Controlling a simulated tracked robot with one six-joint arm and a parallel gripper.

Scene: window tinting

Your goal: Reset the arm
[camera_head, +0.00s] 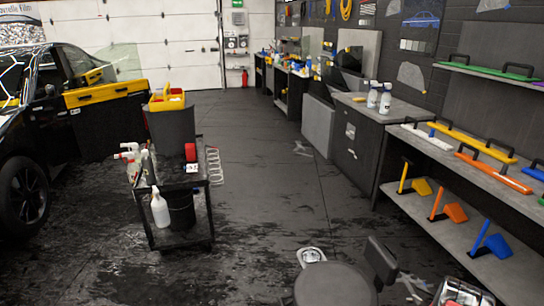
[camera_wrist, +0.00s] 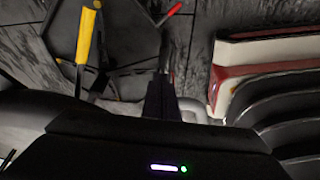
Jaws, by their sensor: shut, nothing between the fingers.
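My gripper (camera_wrist: 162,92) shows in the wrist view as a dark narrow shape at the middle, shut and with nothing held. A dark body with a small lit strip fills the bottom of that view. The arm does not show in the head view. Close by in the wrist view are a yellow-handled tool (camera_wrist: 84,38) at the upper left and a red-tipped item (camera_wrist: 171,13) at the top. Stacked curved red, white and dark pieces (camera_wrist: 265,75) lie at the right. I cannot tell whether my gripper touches any of them.
A black cart (camera_head: 180,241) with a white spray bottle (camera_head: 160,208) stands left of centre, beside a dark car (camera_head: 28,150). A stool (camera_head: 335,287) is at the front. A workbench (camera_head: 480,173) with squeegees lines the right. The middle floor (camera_head: 262,170) is mostly clear.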

